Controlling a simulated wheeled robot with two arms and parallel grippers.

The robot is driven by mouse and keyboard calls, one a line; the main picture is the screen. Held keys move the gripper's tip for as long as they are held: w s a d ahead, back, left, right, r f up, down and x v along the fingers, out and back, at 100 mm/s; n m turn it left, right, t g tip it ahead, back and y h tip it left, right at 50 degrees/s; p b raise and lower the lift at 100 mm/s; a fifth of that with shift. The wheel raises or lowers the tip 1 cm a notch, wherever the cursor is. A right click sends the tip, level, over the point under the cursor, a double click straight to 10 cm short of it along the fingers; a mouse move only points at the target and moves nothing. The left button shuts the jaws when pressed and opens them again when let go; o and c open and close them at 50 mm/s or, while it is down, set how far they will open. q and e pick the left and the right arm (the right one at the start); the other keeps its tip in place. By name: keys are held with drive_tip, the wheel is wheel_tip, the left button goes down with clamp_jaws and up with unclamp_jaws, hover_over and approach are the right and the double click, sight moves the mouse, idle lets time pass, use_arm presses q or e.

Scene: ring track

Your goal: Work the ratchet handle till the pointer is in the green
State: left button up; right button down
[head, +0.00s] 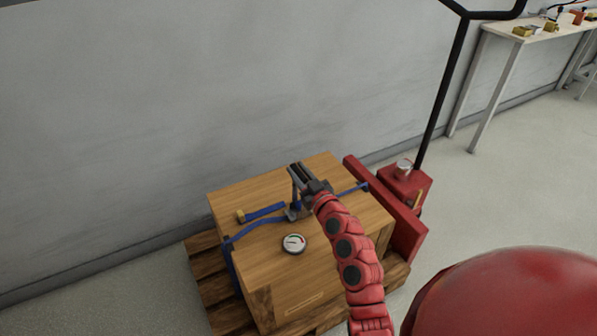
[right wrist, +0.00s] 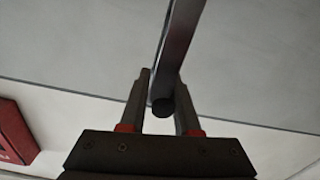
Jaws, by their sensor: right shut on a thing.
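The wooden crate (head: 255,262) has a blue strap (head: 256,229) across it. The ratchet (head: 293,212) sits on the crate top, in the strap's line. Its grey handle (head: 296,188) stands up steeply. My right gripper (head: 299,172) is shut on the upper part of this handle. In the right wrist view the metal handle (right wrist: 181,42) runs up from between the two fingers (right wrist: 164,88), its dark rounded end near the gripper body. The round gauge (head: 293,243) lies on the crate top, in front of the ratchet; its pointer is too small to read surely. My left gripper is out of view.
The crate stands on a wooden pallet (head: 203,264). A red pallet jack (head: 403,187) with a tall black handle (head: 442,95) stands at its right. A grey wall (head: 150,110) is behind. A workbench (head: 510,42) with small items is at the far right; floor between is clear.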

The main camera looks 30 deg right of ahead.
drive_tip(key=shift+d+f, duration=0.15)
idle(0.5)
drive_tip(key=d+f+m+b, duration=0.2)
drive_tip(key=d+m+b, duration=0.1)
drive_tip(key=d+m, duration=0.1)
drive_tip(key=d+f+m+b, duration=0.3)
drive_tip(key=d+m+b, duration=0.1)
drive_tip(key=d, duration=0.1)
drive_tip(key=d+f+m+b, duration=0.3)
drive_tip(key=d+m, duration=0.1)
drive_tip(key=shift+d+f+m+b, duration=0.1)
drive_tip(key=shift+d+m+b, duration=0.2)
drive_tip(key=shift+m, duration=0.1)
drive_tip(key=shift+w+d+f+m+b, duration=0.1)
drive_tip(key=shift+d+f+m+b, duration=0.2)
drive_tip(key=shift+f+m, duration=0.3)
drive_tip(key=shift+d+f+m+b, duration=0.25)
drive_tip(key=shift+f+m, duration=0.25)
drive_tip(key=shift+f, duration=0.15)
drive_tip(key=c, duration=0.7)
unclamp_jaws()
drive_tip(key=shift+r, duration=0.1)
